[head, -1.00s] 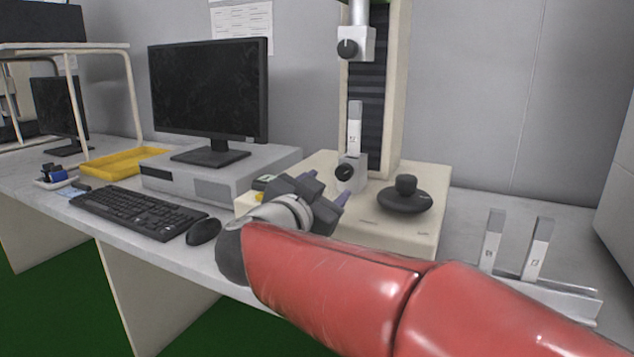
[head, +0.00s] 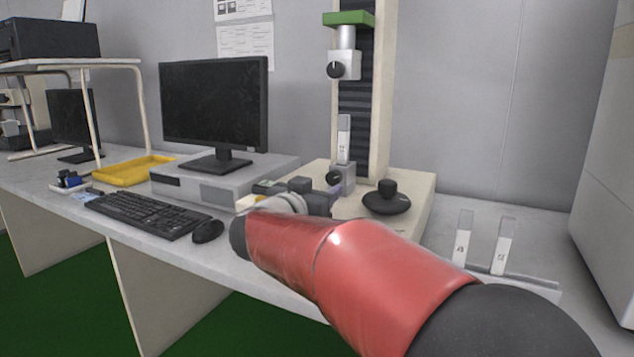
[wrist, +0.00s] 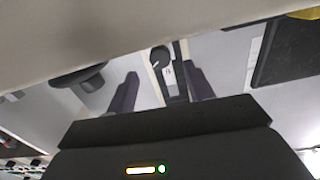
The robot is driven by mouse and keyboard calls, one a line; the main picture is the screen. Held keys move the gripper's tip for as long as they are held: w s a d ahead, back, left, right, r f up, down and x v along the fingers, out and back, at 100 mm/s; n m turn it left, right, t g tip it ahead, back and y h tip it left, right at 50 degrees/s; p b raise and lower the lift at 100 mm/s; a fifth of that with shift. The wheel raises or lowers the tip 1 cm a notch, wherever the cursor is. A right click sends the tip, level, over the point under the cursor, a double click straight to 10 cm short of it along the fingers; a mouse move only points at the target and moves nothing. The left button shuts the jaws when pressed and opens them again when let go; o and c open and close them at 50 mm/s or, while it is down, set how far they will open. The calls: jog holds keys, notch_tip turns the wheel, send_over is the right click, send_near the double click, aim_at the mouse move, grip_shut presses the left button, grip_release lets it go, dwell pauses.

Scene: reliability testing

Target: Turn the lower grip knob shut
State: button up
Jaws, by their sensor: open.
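The lower grip knob (head: 334,178) is a round black knob with a pale mark, on the front of the grey lower grip (head: 348,174) of the testing machine. A pale labelled strip (head: 344,135) stands upright in that grip, its top free below the upper grip (head: 345,66). My gripper (head: 335,192) is open just in front of the lower knob and partly hides the grip's lower part. In the wrist view, which is upside down, the knob (wrist: 160,57) shows ahead, between the lines of my two spread fingers (wrist: 162,88). It looks untouched.
A black round control (head: 387,198) stands on the machine base (head: 420,195), right of my gripper. A rack with two strips (head: 500,248) lies further right. A monitor (head: 214,105), keyboard (head: 145,214), mouse (head: 208,231) and yellow tray (head: 133,170) are on the left.

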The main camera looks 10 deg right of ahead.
aim_at(332, 179)
jog(key=x, duration=0.5)
jog(key=shift+w+d, duration=0.15)
jog(key=shift+w, duration=0.05)
jog(key=c, duration=1)
jog(key=shift+o, duration=0.2)
jog(key=shift+m, duration=1.6)
jog(key=o, duration=1)
jog(key=shift+c, duration=0.2)
jog(key=shift+s, duration=0.1)
